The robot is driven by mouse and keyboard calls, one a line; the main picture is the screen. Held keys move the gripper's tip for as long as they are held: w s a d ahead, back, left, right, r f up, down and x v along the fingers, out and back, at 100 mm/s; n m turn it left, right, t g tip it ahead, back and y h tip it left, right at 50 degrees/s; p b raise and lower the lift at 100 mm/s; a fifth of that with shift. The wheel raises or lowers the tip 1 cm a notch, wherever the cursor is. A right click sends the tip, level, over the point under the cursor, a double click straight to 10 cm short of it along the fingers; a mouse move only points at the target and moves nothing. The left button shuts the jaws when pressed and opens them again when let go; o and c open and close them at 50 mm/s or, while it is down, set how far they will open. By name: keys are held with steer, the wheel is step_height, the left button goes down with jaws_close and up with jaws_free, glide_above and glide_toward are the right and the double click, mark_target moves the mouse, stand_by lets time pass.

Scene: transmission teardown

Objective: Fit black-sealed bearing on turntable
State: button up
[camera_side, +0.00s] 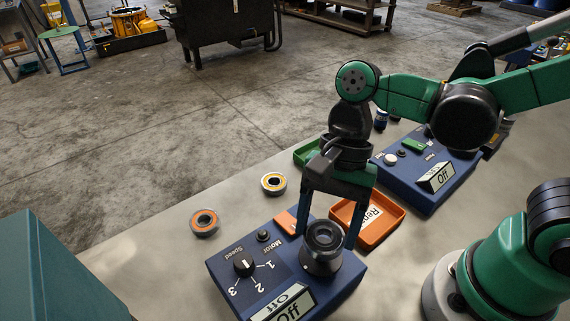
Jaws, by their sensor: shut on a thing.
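My gripper (326,240) points down over the blue motor box at the front of the table. Its two fingers are shut on the black-sealed bearing (324,235), a dark ring held level between them. The bearing is right at the top of the metallic round turntable (319,265), which stands on the blue motor box (232,289). From this angle I cannot tell whether the bearing is seated on the turntable or just above it.
An orange labelled tray (390,226) sits close behind my gripper. A green tray (305,153) and second blue box (415,190) stand farther back.

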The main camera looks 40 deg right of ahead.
steer(key=shift+f, duration=0.65)
steer(key=shift+f, duration=0.25)
steer(key=shift+f, duration=0.25)
stand_by(0.5)
steer(key=shift+f, duration=0.25)
steer(key=o, duration=1.4)
steer(key=shift+r, duration=0.1)
steer(key=shift+r, duration=3.4)
